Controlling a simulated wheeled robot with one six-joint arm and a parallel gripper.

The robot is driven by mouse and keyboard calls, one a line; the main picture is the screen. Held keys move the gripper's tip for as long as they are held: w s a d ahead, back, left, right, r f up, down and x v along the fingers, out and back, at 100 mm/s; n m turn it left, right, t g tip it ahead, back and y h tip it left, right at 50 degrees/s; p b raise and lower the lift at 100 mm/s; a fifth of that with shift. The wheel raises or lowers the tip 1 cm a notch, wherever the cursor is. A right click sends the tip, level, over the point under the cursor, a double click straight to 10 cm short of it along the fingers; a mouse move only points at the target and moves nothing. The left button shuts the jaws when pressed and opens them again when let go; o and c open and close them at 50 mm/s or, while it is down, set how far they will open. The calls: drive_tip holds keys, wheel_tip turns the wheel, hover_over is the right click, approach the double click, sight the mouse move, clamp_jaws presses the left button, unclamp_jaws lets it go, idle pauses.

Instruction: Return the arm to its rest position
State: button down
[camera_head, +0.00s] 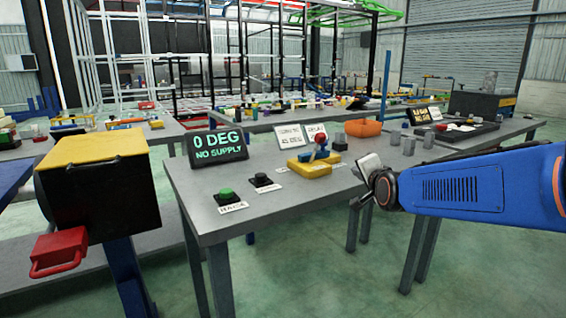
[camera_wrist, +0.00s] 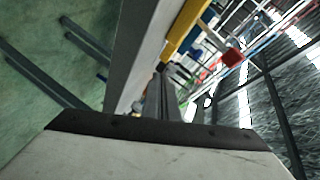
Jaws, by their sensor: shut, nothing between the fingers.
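My blue arm (camera_head: 465,190) reaches in from the right edge of the head view, in front of the grey table. Its wrist end is at the table's front edge in the picture. In the wrist view my gripper (camera_wrist: 160,95) shows as narrow dark fingers close together above a pale housing. It is shut and holds nothing. I cannot tell its exact distance from the table edge.
The grey table (camera_head: 205,205) carries a screen (camera_head: 217,146) reading "0 DEG NO SUPPLY", a green button (camera_head: 226,194), a black button (camera_head: 262,180), a yellow device (camera_head: 309,166) and an orange bin (camera_head: 363,128). A yellow-topped black box (camera_head: 95,175) with a red handle (camera_head: 60,252) stands at left.

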drive_tip(key=s+d+f+n+g, duration=0.1)
drive_tip(key=s+f+n+g, duration=0.2)
drive_tip(key=s, duration=0.9)
drive_tip(key=s+d+f+n+g, duration=0.1)
drive_tip(key=s+f+n+g, duration=0.3)
drive_tip(key=s+f, duration=0.4)
drive_tip(key=s+d+f+n+g, duration=0.1)
drive_tip(key=s+f+n+g, duration=0.2)
drive_tip(key=s, duration=1.5)
wheel_tip(320, 180, down, 3)
drive_tip(key=shift+s+r+n+g+h, duration=0.1)
drive_tip(key=shift+s+n+g+h, duration=0.2)
drive_tip(key=shift+n, duration=0.9)
